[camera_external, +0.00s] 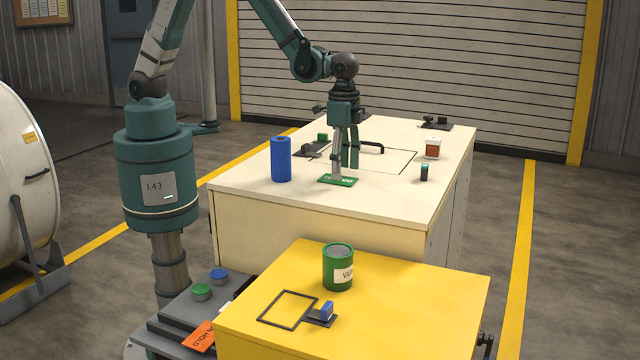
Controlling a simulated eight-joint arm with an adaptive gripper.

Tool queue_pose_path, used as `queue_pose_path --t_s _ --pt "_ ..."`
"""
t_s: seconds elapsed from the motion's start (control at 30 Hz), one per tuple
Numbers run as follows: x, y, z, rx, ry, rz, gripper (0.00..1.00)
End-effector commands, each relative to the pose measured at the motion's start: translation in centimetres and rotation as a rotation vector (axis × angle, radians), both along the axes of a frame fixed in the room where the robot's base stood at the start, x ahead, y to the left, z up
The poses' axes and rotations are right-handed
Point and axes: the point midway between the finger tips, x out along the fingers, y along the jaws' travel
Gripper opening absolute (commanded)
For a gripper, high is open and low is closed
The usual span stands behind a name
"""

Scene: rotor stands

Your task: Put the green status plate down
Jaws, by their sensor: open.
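The green status plate (345,182) lies flat on the cream cabinet top, near its front edge. It has pale lettering that is too small to read. My gripper (344,171) points straight down over the plate, with its fingers low at the plate's back edge. The gripper is open. Whether a fingertip still touches the plate cannot be told from this view.
On the cream cabinet (240,187) stand a blue cylinder (281,160) left of the plate, and a small dark cylinder (424,173) and brown-white box (433,148) to the right. A black handle (372,148) rises behind. A yellow cabinet (420,300) in front carries a green can (338,268).

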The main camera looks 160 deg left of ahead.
Motion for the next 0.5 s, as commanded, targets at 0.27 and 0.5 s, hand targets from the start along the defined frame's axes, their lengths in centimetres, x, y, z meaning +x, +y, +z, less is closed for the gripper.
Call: queue_pose_path --t_s 0.27,0.5 --pt "0.0 0.0 3.6 0.0 0.0 0.0 0.57" --pt "-0.1 -0.1 6.8 0.0 0.0 0.0 0.57"
